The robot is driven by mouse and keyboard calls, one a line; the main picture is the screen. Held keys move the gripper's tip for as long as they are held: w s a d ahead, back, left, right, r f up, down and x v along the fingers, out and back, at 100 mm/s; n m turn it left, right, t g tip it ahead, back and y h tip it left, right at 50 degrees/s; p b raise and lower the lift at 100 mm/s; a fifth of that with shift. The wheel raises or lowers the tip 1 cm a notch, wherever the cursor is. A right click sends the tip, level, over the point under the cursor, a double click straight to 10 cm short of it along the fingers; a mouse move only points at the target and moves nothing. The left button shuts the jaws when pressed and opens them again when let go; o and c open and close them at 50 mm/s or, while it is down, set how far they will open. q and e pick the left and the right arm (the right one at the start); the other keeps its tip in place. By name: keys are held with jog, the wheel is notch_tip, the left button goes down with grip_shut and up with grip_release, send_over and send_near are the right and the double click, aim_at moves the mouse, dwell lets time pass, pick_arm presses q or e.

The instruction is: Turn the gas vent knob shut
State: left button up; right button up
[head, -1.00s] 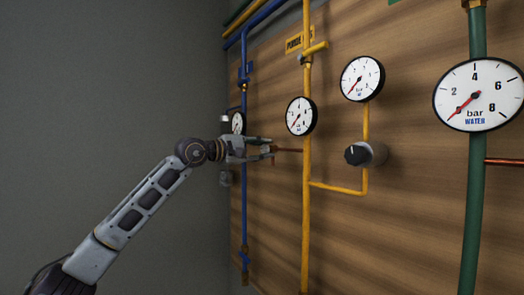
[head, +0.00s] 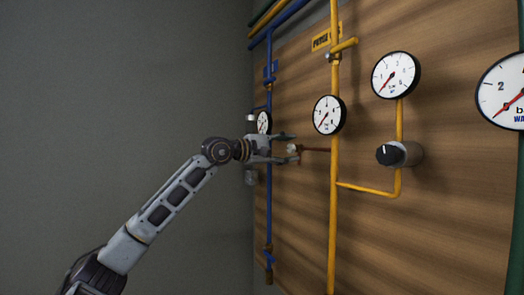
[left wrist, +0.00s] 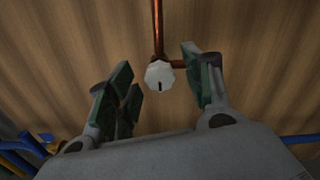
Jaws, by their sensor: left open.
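A pale, many-sided knob (left wrist: 159,75) with a dark mark on its face sits on a copper pipe (left wrist: 158,28) in the left wrist view. It lies between the two open fingers of my left gripper (left wrist: 157,68), near their tips, with a gap on each side. In the head view, the pale knob (head: 292,148) shows small between the fingertips of my left gripper (head: 284,149), left of the yellow pipe. No label for it is readable. A black knob (head: 389,154) with a white pointer line is further right on the yellow pipework. My right gripper is not in view.
The wooden panel (head: 440,230) carries a yellow pipe (head: 334,220), a blue pipe (head: 269,215) and several round gauges. One gauge (head: 329,115) stands close right of my gripper. Free room lies left, before the grey wall.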

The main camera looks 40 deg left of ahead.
pick_arm(q)
jog(key=shift+v, duration=2.3)
jog(key=shift+s+a, duration=0.1)
jog(key=shift+s, duration=0.65)
jog(key=shift+s+a, duration=0.1)
jog(key=shift+s, duration=0.2)
send_near(289, 149)
jog(key=shift+v, duration=1.25)
